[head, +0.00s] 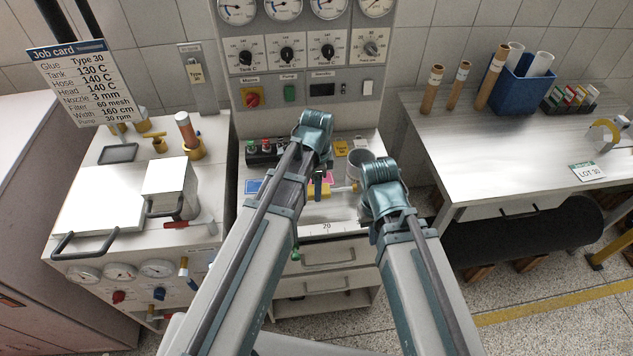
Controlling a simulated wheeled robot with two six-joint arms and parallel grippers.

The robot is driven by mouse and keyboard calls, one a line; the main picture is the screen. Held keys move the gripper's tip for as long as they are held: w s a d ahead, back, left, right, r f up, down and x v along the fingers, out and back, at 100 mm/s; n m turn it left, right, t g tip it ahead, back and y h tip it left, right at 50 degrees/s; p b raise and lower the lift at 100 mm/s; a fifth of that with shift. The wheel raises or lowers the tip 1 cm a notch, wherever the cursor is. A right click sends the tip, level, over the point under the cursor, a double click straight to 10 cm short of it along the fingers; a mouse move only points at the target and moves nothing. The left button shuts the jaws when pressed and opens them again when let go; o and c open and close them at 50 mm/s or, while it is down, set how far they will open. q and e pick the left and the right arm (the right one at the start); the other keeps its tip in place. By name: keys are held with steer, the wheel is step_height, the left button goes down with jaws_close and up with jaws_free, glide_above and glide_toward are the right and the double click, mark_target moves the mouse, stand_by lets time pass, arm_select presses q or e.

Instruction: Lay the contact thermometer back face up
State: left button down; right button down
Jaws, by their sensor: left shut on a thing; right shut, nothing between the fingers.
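The contact thermometer (326,190) appears as a small yellow body with a thin pale probe reaching right, over the white counter of the middle cabinet. My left gripper (318,188) points down and is shut on its yellow body. The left arm hides part of it, and I cannot tell which way its face is turned or whether it touches the counter. My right gripper (374,233) is shut and empty, to the right of the thermometer near the counter's front edge. Its fingers are mostly hidden behind its own wrist.
A grey cup (359,165) stands behind the probe, between my wrists. Blue (254,187) and pink cards lie on the counter, with a black button box (262,152) at its back left. The gauge panel (306,60) rises behind. The right-hand table (500,150) has free room.

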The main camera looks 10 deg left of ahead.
arm_select(q)
steer(key=shift+f, duration=0.2)
step_height(320, 180, down, 7)
steer(key=b, duration=0.7)
steer(key=shift+r, duration=0.15)
steer(key=shift+c, duration=0.9)
jaws_free()
steer(key=shift+r, duration=0.15)
step_height(320, 180, up, 14)
steer(key=p, duration=1.4)
steer(key=shift+f, duration=0.2)
steer(key=shift+d, duration=0.1)
